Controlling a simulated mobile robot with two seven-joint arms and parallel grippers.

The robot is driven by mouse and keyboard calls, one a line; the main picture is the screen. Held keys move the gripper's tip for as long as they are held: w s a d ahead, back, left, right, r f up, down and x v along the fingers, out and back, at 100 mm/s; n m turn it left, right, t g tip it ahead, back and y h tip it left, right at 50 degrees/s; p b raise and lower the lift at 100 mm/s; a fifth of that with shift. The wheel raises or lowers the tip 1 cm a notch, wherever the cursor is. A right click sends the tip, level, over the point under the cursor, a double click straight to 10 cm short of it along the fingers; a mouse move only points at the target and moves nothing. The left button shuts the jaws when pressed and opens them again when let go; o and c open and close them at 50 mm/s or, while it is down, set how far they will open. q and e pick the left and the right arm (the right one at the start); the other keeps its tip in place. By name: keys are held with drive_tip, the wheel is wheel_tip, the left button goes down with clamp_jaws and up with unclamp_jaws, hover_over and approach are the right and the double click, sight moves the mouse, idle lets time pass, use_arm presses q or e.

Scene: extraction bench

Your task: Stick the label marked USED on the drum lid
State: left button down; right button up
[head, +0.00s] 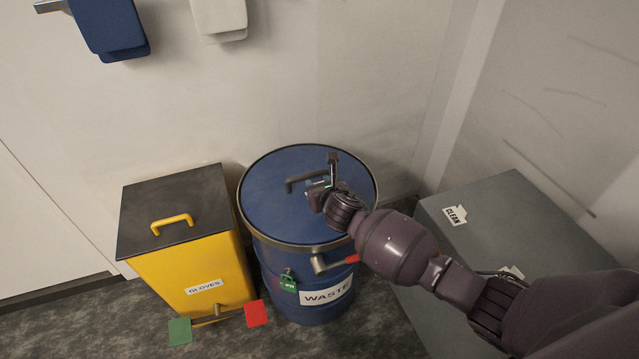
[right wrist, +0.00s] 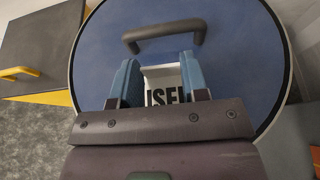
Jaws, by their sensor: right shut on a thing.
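The drum lid (head: 268,196) is round, blue and flat, with a metal rim and a dark bar handle; it tops the blue drum marked WASTE (head: 268,268). My right gripper (head: 319,184) is over the right part of the lid, close to the handle. In the right wrist view the gripper (right wrist: 160,74) is shut on a white label (right wrist: 160,76) with black letters, partly hidden, that read as USED. The lid (right wrist: 98,60) lies behind it. I cannot tell whether the label touches the lid. My left gripper is not in view.
A yellow bin marked GLOVES (head: 190,272), with a dark lid and yellow handle, stands left of the drum. A grey box (head: 510,215) with a CLEAN label (head: 455,215) stands at the right, partly under my arm. A wall is close behind the drum.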

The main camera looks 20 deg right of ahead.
drive_tip(key=shift+r, duration=0.1)
drive_tip(key=shift+s+f, duration=0.1)
drive_tip(key=shift+f, duration=1.15)
drive_tip(key=shift+f+b, duration=0.7)
drive_tip(key=shift+f, duration=0.25)
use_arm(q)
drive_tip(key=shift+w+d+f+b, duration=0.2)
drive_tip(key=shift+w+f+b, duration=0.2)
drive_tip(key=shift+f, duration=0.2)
use_arm(e)
drive_tip(key=shift+f, duration=0.9)
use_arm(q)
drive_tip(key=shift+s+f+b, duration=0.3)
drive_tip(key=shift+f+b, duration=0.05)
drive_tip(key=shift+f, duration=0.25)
use_arm(e)
drive_tip(key=shift+f, duration=0.55)
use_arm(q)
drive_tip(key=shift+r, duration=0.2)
use_arm(e)
drive_tip(key=shift+f, duration=0.2)
drive_tip(key=o, duration=0.9)
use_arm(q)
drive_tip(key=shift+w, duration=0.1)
use_arm(e)
drive_tip(key=shift+o, duration=0.3)
